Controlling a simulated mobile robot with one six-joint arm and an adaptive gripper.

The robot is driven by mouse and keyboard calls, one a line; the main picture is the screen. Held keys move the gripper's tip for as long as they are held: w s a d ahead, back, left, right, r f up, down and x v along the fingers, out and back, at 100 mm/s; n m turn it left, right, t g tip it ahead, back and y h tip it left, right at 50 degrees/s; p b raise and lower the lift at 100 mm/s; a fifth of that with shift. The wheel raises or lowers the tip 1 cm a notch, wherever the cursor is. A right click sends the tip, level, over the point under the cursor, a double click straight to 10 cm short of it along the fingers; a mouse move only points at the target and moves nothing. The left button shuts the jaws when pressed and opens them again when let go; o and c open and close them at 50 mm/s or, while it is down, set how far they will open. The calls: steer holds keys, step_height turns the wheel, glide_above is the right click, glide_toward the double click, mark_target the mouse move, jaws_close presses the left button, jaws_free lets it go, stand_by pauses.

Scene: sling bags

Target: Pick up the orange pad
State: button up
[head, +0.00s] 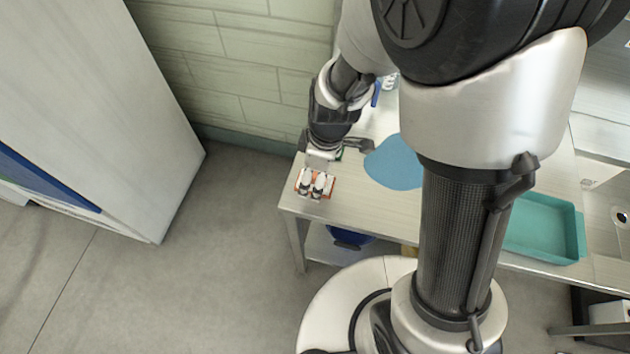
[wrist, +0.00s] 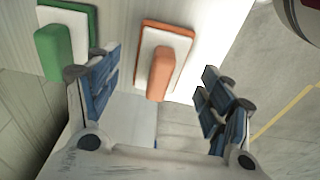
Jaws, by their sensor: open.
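The orange pad (wrist: 182,33) lies on the light table, with a white layer and a raised orange block (wrist: 160,76) on it. In the wrist view it shows at top centre, ahead of and between the two fingers. My gripper (wrist: 163,80) is open and empty, with blue-grey finger pads on each side. In the head view my gripper (head: 317,184) is over the orange pad (head: 331,187) near the table's front left corner and hides much of it. I cannot tell how high the fingertips are above the pad.
A similar green pad (wrist: 48,52) lies close to the left finger. A blue round mat (head: 395,163) lies right of my gripper on the table (head: 390,205). A teal tray (head: 540,227) is farther right. The table edge and floor are close by.

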steer(key=shift+a+f, duration=0.15)
steer(key=shift+f, duration=0.75)
steer(key=shift+r, duration=0.1)
steer(key=c, duration=1.2)
steer(key=shift+o, duration=0.2)
steer(key=shift+r, duration=0.1)
